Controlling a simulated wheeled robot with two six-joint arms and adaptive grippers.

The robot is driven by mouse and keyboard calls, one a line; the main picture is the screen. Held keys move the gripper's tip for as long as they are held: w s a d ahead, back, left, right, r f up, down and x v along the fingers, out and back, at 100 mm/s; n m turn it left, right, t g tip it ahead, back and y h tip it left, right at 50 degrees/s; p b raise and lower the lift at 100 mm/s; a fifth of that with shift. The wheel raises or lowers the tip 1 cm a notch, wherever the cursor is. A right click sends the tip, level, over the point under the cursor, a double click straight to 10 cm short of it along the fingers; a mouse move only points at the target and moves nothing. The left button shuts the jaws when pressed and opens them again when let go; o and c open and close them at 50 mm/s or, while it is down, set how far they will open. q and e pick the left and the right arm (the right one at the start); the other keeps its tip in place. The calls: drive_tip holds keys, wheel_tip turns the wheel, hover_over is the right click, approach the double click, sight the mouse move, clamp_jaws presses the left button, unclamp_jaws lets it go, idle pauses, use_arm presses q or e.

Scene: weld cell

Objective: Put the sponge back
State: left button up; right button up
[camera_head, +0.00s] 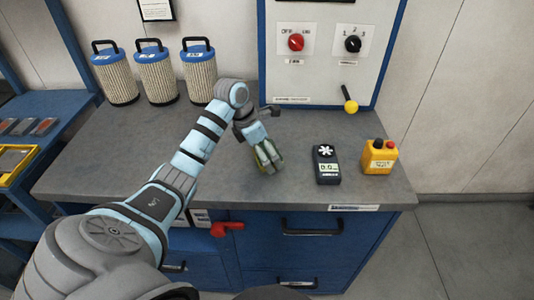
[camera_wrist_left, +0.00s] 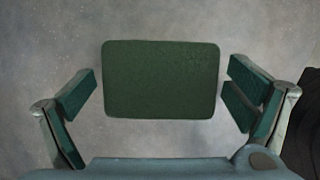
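A green, rounded rectangular sponge (camera_wrist_left: 160,80) lies on the grey worktop in the left wrist view. My left gripper (camera_head: 267,162) points down over the middle of the worktop. Its fingers are spread, one to each side of the sponge, with a small gap showing at both ends. In the head view the sponge is largely hidden by the gripper; only a little yellow-green shows around the fingers. My right gripper is not in view.
A dark handheld meter (camera_head: 327,165) and a yellow box with buttons (camera_head: 379,157) stand right of the gripper. Several blue-capped filter cartridges (camera_head: 156,76) stand at the back left.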

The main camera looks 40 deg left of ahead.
use_arm(q)
drive_tip(key=v, duration=1.2)
drive_tip(key=shift+p, duration=0.3)
